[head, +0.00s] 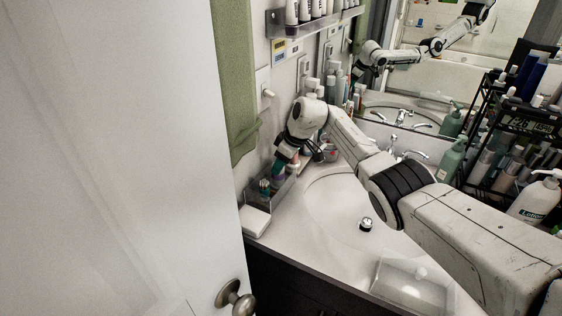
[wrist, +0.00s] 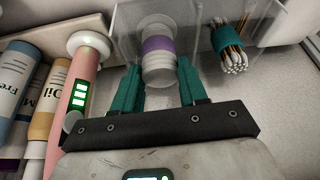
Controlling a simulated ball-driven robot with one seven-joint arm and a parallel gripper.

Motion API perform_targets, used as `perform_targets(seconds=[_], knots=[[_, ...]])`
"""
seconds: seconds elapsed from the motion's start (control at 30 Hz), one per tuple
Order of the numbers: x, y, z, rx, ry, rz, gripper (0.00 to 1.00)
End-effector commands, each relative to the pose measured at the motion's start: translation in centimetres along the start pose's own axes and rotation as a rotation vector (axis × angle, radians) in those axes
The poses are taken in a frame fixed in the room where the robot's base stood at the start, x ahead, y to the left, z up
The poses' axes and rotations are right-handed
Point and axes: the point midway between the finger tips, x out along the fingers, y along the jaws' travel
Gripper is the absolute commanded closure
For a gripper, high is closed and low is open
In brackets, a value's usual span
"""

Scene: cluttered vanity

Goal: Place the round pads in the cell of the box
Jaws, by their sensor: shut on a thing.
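The round pads (wrist: 158,50) are a white stack with a purple band, held between the teal fingers of my gripper (wrist: 161,82). In the head view my gripper (head: 283,163) is low over the left end of the counter, at the clear box (head: 279,197). The clear box also shows in the wrist view (wrist: 207,53). The pads overlap its left cell in the picture; I cannot tell how deep they are. Cotton swabs (wrist: 232,55) with a green band are in the box's right cell. The far side of the pads is hidden.
Several tubes (wrist: 40,95) and a pink-handled brush-like item (wrist: 80,80) lie left of the fingers. A white block (head: 255,221) sits beside the box. The sink (head: 345,208) is to the right, and a clear lidded container (head: 412,286) is at the front. A door (head: 120,150) fills the left.

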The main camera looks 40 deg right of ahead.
Motion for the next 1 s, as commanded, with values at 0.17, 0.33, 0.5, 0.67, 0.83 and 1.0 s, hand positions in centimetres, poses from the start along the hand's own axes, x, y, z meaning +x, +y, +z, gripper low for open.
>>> perform_targets(seconds=[0.17,0.33,0.5,0.67,0.83,1.0], knots=[[0.1,0.0,0.0,-0.001,0.0,0.0,0.54],[0.1,0.0,0.0,-0.001,0.0,0.001,0.38],[0.1,0.1,0.0,-0.001,0.002,0.004,0.32],[0.0,0.2,0.0,-0.001,0.003,0.007,0.32],[-0.4,0.3,-0.2,-0.002,0.005,0.009,0.32],[-2.8,0.5,-0.6,-0.001,0.008,0.013,0.32]])
